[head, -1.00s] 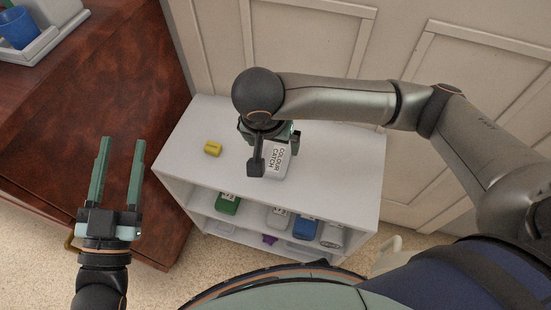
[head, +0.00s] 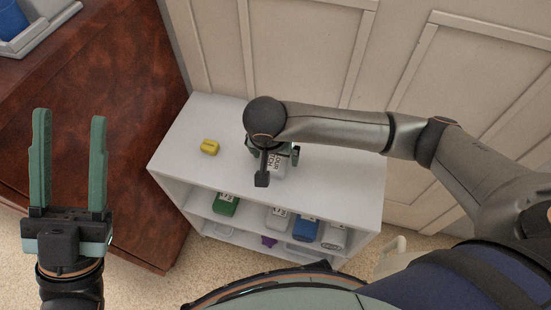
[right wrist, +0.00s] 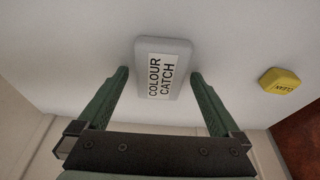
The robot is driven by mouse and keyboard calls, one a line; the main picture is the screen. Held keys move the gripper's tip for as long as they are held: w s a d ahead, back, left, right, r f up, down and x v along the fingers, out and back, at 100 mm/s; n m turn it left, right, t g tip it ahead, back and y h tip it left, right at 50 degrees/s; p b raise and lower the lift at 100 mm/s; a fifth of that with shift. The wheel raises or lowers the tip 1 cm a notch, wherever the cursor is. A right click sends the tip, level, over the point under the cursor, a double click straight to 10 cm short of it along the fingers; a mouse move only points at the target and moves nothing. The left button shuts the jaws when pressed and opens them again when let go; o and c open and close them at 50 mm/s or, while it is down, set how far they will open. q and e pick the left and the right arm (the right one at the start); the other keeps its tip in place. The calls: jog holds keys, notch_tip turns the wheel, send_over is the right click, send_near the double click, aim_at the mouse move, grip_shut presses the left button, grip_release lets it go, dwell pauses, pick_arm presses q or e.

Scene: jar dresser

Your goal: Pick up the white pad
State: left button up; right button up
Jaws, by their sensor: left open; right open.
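The white pad (right wrist: 178,70), a rounded block with a "COLOUR CATCH" label, lies on top of the white shelf unit. In the head view the white pad (head: 277,168) is partly hidden under my right gripper (head: 280,160). In the right wrist view my right gripper (right wrist: 158,76) is open, with one finger on either side of the pad and gaps between. I cannot tell whether the fingertips are at pad height. My left gripper (head: 68,115) is open and empty at the left, over the floor and brown cabinet.
A yellow block (head: 209,147) sits on the white shelf unit (head: 340,180), left of the pad; it also shows in the right wrist view (right wrist: 279,81). Green (head: 226,204), white (head: 278,218) and blue (head: 307,229) items stand on the shelf below. A brown cabinet (head: 120,120) stands left.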

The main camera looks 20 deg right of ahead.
jog(key=shift+f, duration=0.15)
dwell(0.5)
jog(key=shift+c, duration=0.4)
jog(key=c, duration=1.2)
